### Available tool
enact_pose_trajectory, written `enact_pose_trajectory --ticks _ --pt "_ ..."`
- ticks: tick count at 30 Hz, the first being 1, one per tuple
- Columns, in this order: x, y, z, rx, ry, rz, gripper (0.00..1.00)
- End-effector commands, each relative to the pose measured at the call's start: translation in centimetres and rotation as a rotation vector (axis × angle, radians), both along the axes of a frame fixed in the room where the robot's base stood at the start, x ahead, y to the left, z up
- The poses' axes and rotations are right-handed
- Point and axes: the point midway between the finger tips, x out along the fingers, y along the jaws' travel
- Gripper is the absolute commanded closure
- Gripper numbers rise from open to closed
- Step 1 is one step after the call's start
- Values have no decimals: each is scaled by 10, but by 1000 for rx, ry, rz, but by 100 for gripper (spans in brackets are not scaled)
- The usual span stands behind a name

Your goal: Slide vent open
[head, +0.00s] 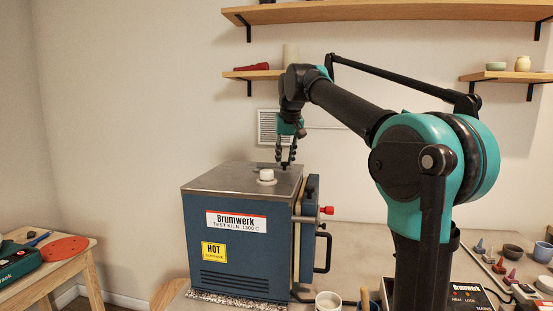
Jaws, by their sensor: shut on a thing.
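The blue kiln (238,232) stands on the table at centre, with a grey metal top (225,178). A white round knob (266,175) on a flat base sits on that top. My gripper (285,165) points down at the top, just behind and right of the white knob. Its fingers are close together at a small dark piece, which looks like the vent slide's handle and is mostly hidden by the fingertips. How far the vent stands open cannot be told from here.
A red-knobbed latch (326,210) and a black door handle (323,251) stick out at the kiln's right side. A white cup (328,301) stands in front. Small bowls and cones lie at the right. A wall grille (267,127) is behind.

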Motion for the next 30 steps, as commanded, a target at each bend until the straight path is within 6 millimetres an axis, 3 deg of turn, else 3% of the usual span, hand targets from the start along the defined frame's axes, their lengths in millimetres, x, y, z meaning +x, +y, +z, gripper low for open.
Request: enact_pose_trajectory --ticks 6,7,12,23,30 --pt "-1 -3 0 -6 2 -2 100" --pt "-1 -3 0 -7 2 -3 75" --pt "0 -3 0 -6 2 -2 56" --pt "-2 -2 5 -4 1 -2 56" --pt "-17 -5 40 -4 1 -2 56"
